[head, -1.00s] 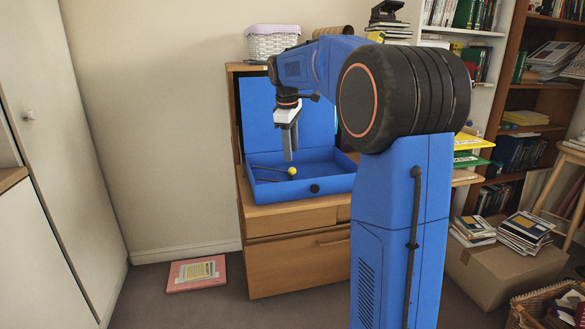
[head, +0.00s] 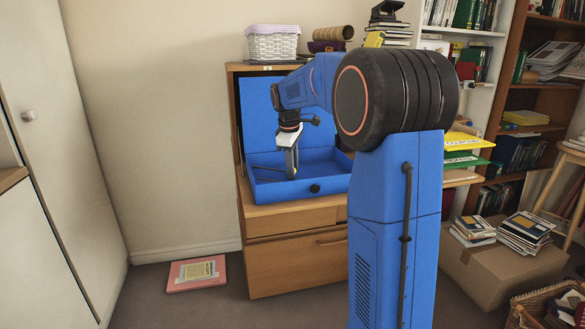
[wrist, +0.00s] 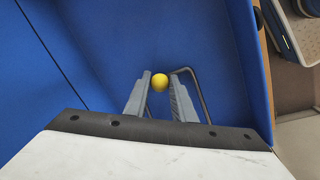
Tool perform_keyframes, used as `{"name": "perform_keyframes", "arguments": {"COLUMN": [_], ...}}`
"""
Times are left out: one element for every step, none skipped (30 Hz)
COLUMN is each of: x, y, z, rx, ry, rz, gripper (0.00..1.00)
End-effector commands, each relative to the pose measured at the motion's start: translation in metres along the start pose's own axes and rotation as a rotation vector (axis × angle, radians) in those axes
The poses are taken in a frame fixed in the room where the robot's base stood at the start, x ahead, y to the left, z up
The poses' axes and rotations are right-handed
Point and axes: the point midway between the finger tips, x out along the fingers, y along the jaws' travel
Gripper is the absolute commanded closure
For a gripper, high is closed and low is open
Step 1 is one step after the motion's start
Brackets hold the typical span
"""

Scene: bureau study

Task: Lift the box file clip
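The blue box file (head: 275,193) lies open on the wooden cabinet, its lid standing up behind it. The clip has a yellow ball tip (wrist: 160,82) and a bent grey wire (wrist: 196,88), both in the wrist view. My gripper (head: 291,174) points down into the box. Its fingers (wrist: 160,98) are open, one on each side of the yellow ball in the wrist view. A gap shows between the ball and the left finger; I cannot tell whether the right finger touches it. In the head view the gripper hides the ball.
The wooden cabinet (head: 285,262) carries the box file. A white basket (head: 272,45) stands on top behind the lid. Yellow and green trays (head: 462,142) are to the right of my arm. A pink folder (head: 197,274) lies on the floor at the left.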

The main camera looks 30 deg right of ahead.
Motion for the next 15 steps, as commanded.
{"name": "perform_keyframes", "arguments": {"x": [-0.0001, -0.0002, -0.0002, -0.0002, -0.0003, -0.0004, -0.0005, -0.0008, -0.0014, -0.0021, -0.0029, -0.0042, -0.0055, -0.0070, -0.0092], "y": [0.0000, 0.0000, 0.0000, 0.0000, 0.0000, 0.0000, 0.0000, 0.0001, 0.0001, 0.0002, 0.0002, 0.0002, 0.0005, 0.0007, 0.0009], "z": [0.0000, -0.0001, -0.0001, -0.0001, -0.0001, -0.0001, -0.0002, -0.0003, -0.0004, -0.0007, -0.0010, -0.0014, -0.0014, -0.0016, -0.0018], "rx": [0.000, 0.000, 0.000, 0.000, 0.000, 0.000, -0.001, -0.001, -0.002, -0.003, -0.004, -0.006, -0.007, -0.009, -0.013], "ry": [0.000, 0.000, 0.000, 0.000, 0.000, 0.000, -0.001, -0.003, -0.006, -0.009, -0.013, -0.020, -0.028, -0.037, -0.050], "rz": [0.000, 0.000, 0.000, 0.000, 0.000, 0.001, 0.001, 0.002, 0.005, 0.007, 0.010, 0.016, 0.021, 0.027, 0.036], "gripper": [0.92, 0.99, 1.00, 1.00, 1.00, 1.00, 1.00, 1.00, 1.00, 1.00, 1.00, 1.00, 1.00, 1.00, 1.00]}}
